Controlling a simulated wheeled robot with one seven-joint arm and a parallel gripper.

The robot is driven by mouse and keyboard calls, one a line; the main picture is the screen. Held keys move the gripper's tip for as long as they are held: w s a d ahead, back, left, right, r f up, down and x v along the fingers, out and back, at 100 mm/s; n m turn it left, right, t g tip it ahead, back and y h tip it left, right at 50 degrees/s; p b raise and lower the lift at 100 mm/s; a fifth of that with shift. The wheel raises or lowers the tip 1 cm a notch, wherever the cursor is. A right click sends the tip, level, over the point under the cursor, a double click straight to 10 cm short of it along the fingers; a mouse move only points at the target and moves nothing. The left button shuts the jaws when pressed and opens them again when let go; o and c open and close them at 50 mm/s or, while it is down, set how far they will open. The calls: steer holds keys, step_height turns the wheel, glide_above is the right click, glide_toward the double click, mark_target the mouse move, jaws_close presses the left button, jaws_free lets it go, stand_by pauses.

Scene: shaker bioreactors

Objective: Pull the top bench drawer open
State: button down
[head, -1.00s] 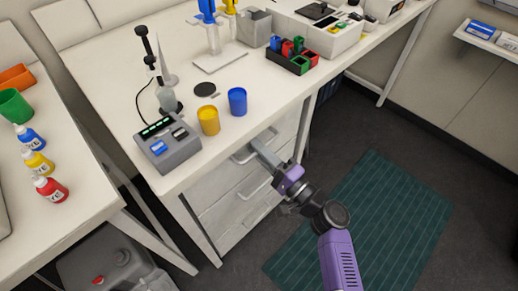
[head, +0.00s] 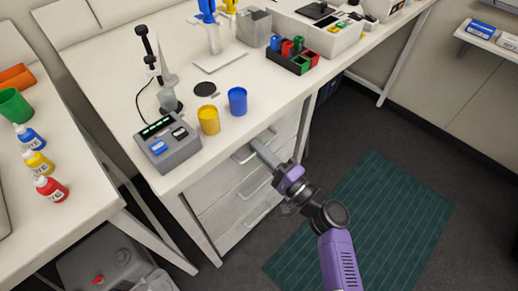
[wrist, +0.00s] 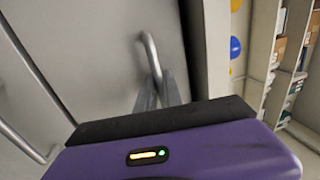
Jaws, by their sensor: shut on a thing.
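The bench's drawer unit has pale grey fronts under the white worktop. The top drawer (head: 284,137) is just below the worktop's front edge and looks roughly flush with the fronts below; a small gap cannot be ruled out. Its bar handle (head: 241,157) is partly covered by my gripper (head: 256,145). In the wrist view, the curved metal handle (wrist: 149,46) runs down between the grey fingers (wrist: 160,92), which are shut on it. The rest of the handle is hidden behind the fingers and the purple hand.
A lower drawer handle (head: 254,184) sits below; another handle (wrist: 22,142) shows in the wrist view. Yellow (head: 208,120) and blue (head: 237,101) cups stand near the worktop edge. The dark floor with a green mat (head: 375,215) is clear before the drawers.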

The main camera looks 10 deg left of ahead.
steer(key=shift+s+d+f, duration=0.1)
steer(key=shift+d, duration=0.05)
stand_by(0.8)
steer(key=r+v, duration=0.2)
steer(key=v, duration=1)
steer(key=r+b+v, duration=0.1)
steer(key=r+v, duration=0.2)
steer(key=v, duration=1)
steer(key=shift+s+d, duration=0.5)
steer(key=c, duration=1.8)
jaws_free()
steer(key=shift+o, duration=0.2)
steer(key=b+v, duration=0.1)
steer(key=v, duration=0.6)
steer(key=shift+s+d, duration=0.25)
steer(key=shift+d, duration=0.05)
steer(key=shift+f, duration=0.1)
